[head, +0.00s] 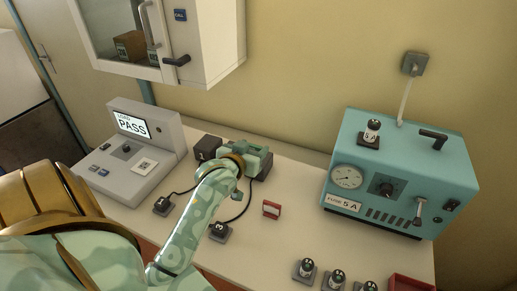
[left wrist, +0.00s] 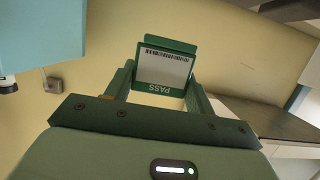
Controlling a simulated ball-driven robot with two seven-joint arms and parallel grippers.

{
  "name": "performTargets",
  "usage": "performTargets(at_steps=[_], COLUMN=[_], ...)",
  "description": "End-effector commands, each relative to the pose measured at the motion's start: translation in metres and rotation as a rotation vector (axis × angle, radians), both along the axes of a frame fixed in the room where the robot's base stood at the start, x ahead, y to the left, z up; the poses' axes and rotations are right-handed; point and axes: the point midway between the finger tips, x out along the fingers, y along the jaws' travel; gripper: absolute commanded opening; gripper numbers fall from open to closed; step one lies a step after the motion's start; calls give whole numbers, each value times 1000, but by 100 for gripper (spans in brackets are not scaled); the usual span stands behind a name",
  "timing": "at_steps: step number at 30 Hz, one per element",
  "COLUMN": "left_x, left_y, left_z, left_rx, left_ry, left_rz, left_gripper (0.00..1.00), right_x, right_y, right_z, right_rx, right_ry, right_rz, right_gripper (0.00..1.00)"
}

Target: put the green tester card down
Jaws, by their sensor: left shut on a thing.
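In the head view my left gripper (head: 258,158) is over the back of the table, left of the teal unit. The card is hard to tell from the green gripper there. The grey tester (head: 148,150) stands at the left, its screen reading LOAD PASS. My right gripper is not in view.
A teal unit (head: 400,170) with a gauge stands at the right of the pale table (head: 285,235). Black blocks (head: 162,205) with cables lie near my arm. A small red-and-white item (head: 271,209) lies mid-table. Several small cylinders and a red tray (head: 408,284) are at front right.

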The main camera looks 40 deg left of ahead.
Motion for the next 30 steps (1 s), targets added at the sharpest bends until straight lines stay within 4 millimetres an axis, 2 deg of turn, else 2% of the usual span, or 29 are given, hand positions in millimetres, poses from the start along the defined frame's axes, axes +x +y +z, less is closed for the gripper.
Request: performTargets(at_steps=[2,6,13,23,27,30], left_x=[15,40,67,83,83,83], left_y=[12,31,52,64,64,64], left_z=[-11,-25,-63,-85,-110,-117], left_rx=[2,2,1,1,1,0], left_ry=[1,1,1,0,4,2], left_rz=[1,1,2,1,0,0], left_gripper=[32,32,32,32,32,32], right_x=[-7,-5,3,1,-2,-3], right_y=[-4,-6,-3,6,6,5], right_z=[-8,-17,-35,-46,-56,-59], right_rx=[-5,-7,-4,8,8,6], right_ry=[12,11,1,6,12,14], right_rz=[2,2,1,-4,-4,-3], right_gripper=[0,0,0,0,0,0])
